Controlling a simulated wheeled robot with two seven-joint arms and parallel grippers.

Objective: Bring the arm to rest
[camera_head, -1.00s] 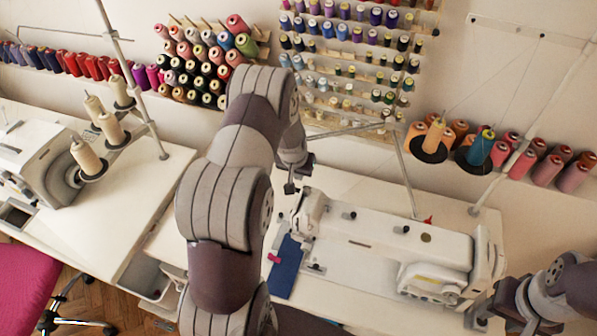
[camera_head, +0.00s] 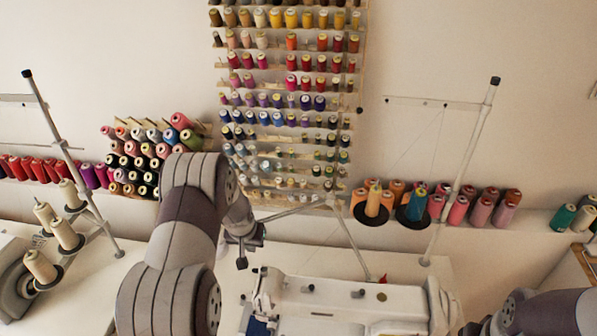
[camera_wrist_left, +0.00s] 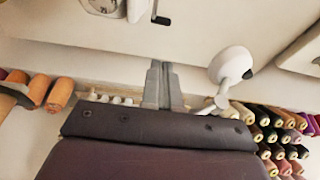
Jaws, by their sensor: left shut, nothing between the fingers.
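My left arm rises through the middle of the head view. Its gripper (camera_head: 242,261) hangs at the far end, pointing down, shut and empty, in front of the wall and just behind the left end of the white sewing machine (camera_head: 340,300). In the left wrist view the fingers (camera_wrist_left: 163,84) are together with nothing between them. My right arm enters at the bottom right of the head view. Its gripper end lies low at the picture's edge by the machine's right end, and its fingers cannot be made out.
A tall thread rack (camera_head: 290,120) covers the wall behind. A thread stand (camera_head: 462,165) rises behind the machine. Several cream cones (camera_head: 62,232) stand at left. A blue piece (camera_head: 258,327) lies at the machine's left end. The table is bare (camera_head: 100,285) left of my arm.

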